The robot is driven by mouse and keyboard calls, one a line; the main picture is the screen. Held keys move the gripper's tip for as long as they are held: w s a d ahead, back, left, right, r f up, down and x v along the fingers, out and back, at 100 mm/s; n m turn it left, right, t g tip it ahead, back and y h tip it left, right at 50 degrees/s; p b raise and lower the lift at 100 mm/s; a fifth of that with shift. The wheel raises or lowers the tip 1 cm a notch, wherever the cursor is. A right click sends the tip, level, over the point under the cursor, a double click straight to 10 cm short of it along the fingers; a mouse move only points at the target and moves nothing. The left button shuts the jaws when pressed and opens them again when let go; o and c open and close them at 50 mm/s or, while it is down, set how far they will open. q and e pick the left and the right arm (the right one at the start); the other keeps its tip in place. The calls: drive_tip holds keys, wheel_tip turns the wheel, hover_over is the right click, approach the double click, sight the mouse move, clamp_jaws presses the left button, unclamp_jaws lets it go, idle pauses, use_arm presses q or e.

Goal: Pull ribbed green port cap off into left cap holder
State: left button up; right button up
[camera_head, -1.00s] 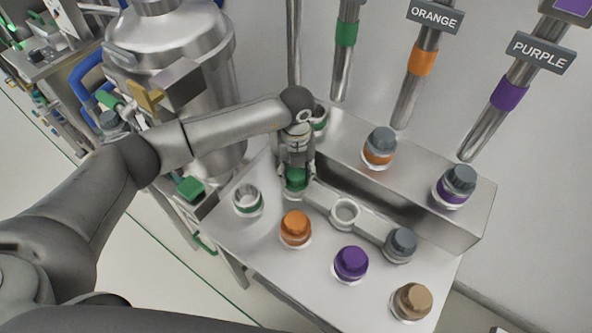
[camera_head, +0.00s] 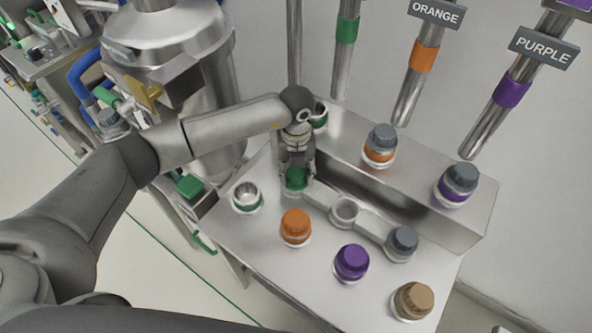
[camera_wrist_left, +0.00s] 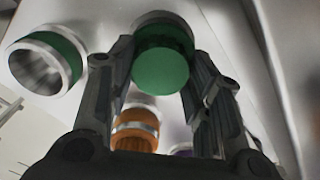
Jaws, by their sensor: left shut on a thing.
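The green cap (camera_head: 296,180) is between the fingers of my left gripper (camera_head: 297,170), at the left end of the cap holder bar (camera_head: 320,197). My left gripper is shut on it from above. In the left wrist view the green cap (camera_wrist_left: 160,70) shows between both fingers, with a pale ring behind it. I cannot tell how deep it sits in the left holder, and its ribs are not clear. The open green-banded port (camera_head: 247,198) stands uncapped to the left; it also shows in the left wrist view (camera_wrist_left: 47,62). My right gripper is not in view.
The middle holder ring (camera_head: 344,212) is empty; a grey cap (camera_head: 401,243) is at the right end. Orange (camera_head: 295,228), purple (camera_head: 351,262) and brown (camera_head: 413,301) capped ports stand in front. A raised ledge (camera_head: 440,213) with more capped ports lies behind.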

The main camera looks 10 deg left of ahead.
use_arm(q)
drive_tip(key=shift+f, duration=0.1)
drive_tip(key=o, duration=1.3)
wheel_tip(320, 180, up, 12)
drive_tip(key=shift+r, duration=0.1)
